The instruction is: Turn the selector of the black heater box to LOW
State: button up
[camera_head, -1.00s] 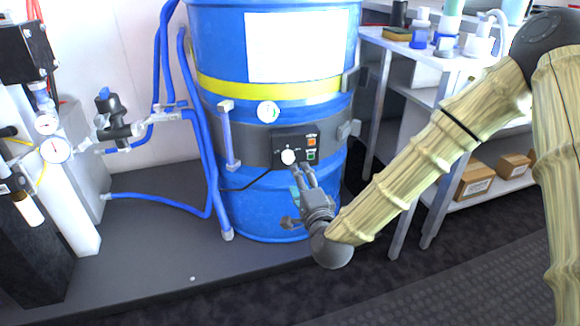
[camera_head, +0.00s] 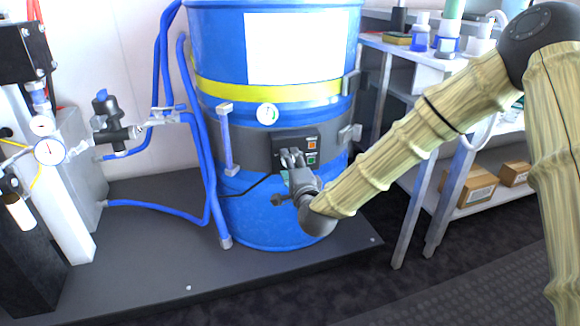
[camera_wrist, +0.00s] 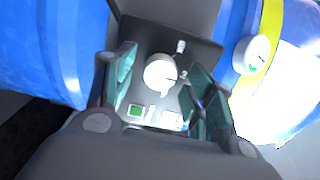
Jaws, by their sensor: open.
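The black heater box (camera_head: 277,140) is mounted on the dark band around the blue drum. An orange and a green switch show on its right side in the head view. Its selector, a round white knob (camera_wrist: 161,72) with a dark pointer line, shows in the wrist view; in the head view my gripper hides it. My gripper (camera_head: 291,157) is open in front of the box. In the wrist view its teal-padded fingers (camera_wrist: 160,90) stand on either side of the knob, with a gap on both sides. I cannot read the position labels.
The blue drum (camera_head: 262,212) stands on a dark platform (camera_head: 130,270). Blue hoses and a clear sight tube (camera_head: 227,140) run along its left side. A round white gauge (camera_head: 267,113) sits above the box. A shelf unit (camera_head: 410,215) with bottles and boxes stands at right.

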jog(key=shift+a, duration=0.1)
jog(key=c, duration=1)
jog(key=shift+r+n+p, duration=0.1)
jog(key=shift+n+p, duration=0.2)
jog(key=shift+p, duration=0.2)
jog(key=shift+n+h+p, duration=0.3)
jog(key=shift+n+p, duration=5.1)
jog(key=shift+p, duration=0.75)
